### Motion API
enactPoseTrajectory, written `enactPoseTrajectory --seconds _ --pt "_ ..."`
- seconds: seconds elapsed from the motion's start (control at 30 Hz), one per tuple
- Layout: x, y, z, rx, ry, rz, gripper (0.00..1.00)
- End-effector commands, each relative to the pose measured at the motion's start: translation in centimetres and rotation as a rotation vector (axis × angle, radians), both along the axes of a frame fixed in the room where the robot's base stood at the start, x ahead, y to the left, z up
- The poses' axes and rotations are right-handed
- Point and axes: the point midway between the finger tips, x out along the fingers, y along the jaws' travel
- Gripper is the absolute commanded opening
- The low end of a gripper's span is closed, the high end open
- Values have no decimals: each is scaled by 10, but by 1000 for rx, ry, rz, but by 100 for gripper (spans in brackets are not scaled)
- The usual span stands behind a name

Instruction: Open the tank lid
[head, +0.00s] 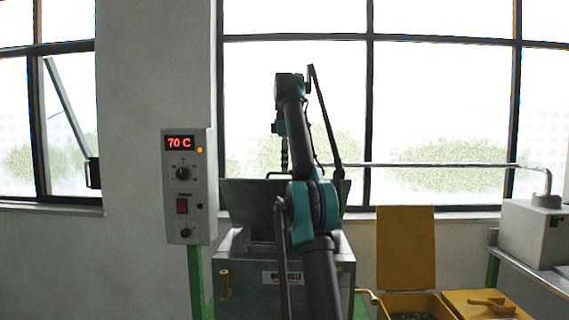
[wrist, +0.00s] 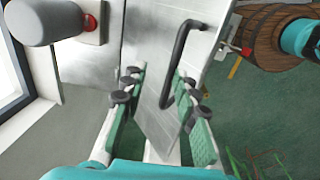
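The grey metal tank (head: 252,275) stands in front of me, partly hidden behind my arm. Its lid (head: 245,195) shows as a raised, tilted panel above the tank's back, with a dark interior in front of it. In the wrist view the lid (wrist: 150,108) is a bright metal plate with a dark bar handle (wrist: 180,62). My gripper (wrist: 160,88) is open, its green-padded fingers apart on either side of the plate's near part. I cannot tell whether the fingers touch it. No finger closes on the handle. In the head view the gripper (head: 284,155) is small and dark above the lid.
A control box (head: 190,185) reading 70 C is on the left, on a green post. A yellow bin (head: 405,245) with its lid raised stands at right, beside a grey machine (head: 535,235) on a bench. A horizontal pipe (head: 430,165) runs behind, before the windows.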

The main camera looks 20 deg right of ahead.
Motion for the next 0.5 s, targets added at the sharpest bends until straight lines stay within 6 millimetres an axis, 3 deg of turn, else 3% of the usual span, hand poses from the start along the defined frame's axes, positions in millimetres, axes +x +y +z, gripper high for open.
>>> enactPoseTrajectory --seconds 0.03,0.1,0.17,0.5 --pt "11 -7 -7 -9 -14 -5 19" --pt "11 -6 -7 -9 -14 -5 37" --pt "11 -6 -7 -9 -14 -5 43" --pt "10 -5 -6 -9 -14 -3 41"
